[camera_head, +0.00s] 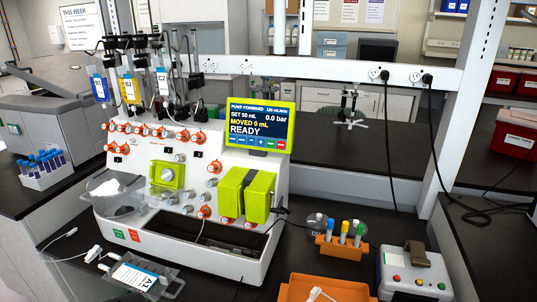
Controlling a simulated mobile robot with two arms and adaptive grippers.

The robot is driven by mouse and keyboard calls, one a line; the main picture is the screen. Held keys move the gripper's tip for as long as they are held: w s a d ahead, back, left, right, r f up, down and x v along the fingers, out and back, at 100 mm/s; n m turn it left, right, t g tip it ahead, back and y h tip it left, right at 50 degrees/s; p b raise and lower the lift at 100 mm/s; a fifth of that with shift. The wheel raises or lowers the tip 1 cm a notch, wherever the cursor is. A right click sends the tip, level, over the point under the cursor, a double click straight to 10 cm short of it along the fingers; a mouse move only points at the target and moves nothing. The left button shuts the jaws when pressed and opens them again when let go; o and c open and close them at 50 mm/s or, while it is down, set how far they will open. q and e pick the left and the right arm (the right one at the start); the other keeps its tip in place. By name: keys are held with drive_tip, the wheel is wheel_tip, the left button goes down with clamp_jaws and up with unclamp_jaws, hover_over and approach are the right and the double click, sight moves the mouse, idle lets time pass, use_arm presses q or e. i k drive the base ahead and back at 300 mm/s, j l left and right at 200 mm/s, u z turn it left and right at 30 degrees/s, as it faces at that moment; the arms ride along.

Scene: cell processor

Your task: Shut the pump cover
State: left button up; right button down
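The cell processor (190,215) is a white bench machine with many orange-and-white valve knobs. On its front right sits the lime-green and dark grey pump (232,190). I cannot tell for sure from this angle how far the cover stands from shut. Neither of my grippers shows in this view.
A screen (259,125) reading READY stands above the pump. An orange tube rack (341,246), an orange tray (325,289) and a small white device with coloured buttons (413,275) are at the right. A bag (145,276) lies at front left. Bags hang above the machine.

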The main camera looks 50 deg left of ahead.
sight(153, 190)
drive_tip(key=k+u, duration=0.4)
drive_tip(key=k, duration=0.15)
drive_tip(key=u, duration=1.65)
